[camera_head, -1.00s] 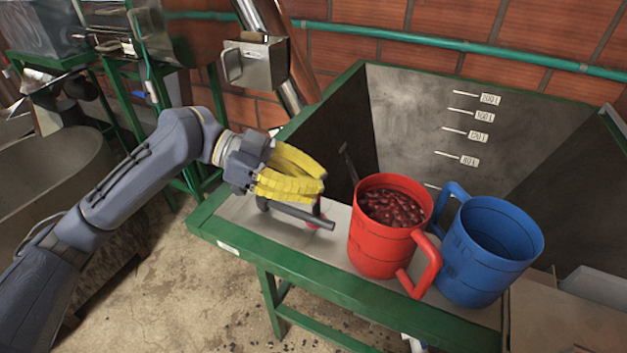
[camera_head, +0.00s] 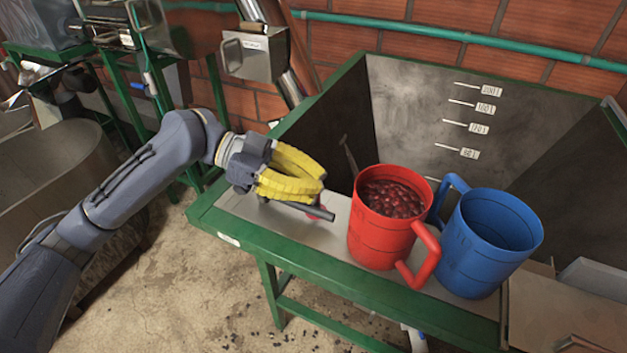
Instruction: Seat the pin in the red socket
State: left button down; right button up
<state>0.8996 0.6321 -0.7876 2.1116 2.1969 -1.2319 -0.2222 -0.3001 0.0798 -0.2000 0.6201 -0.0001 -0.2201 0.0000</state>
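The pin is a dark grey rod (camera_head: 320,213) just below my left gripper's fingers, over the metal ledge. Its left part is hidden behind the lower finger. A small patch of red (camera_head: 313,218) shows by the rod, perhaps the red socket; it is mostly hidden, so I cannot tell how the pin sits to it. My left gripper (camera_head: 322,181) comes in from the left with two yellow fingers pointing right, above the rod. A gap shows between the fingers near their bases, but their tips look close together. I cannot tell whether they hold anything. My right gripper is out of view.
A red mug (camera_head: 380,235) filled with dark red cherries stands right of the rod. An empty-looking blue mug (camera_head: 470,255) stands beside it. Behind them is a deep grey hopper (camera_head: 430,105) with level marks. A green frame (camera_head: 300,270) edges the ledge.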

pick_arm(q)
jog(key=shift+f, duration=0.5)
jog(key=c, duration=1.5)
grip_release()
jog(key=v, duration=1.2)
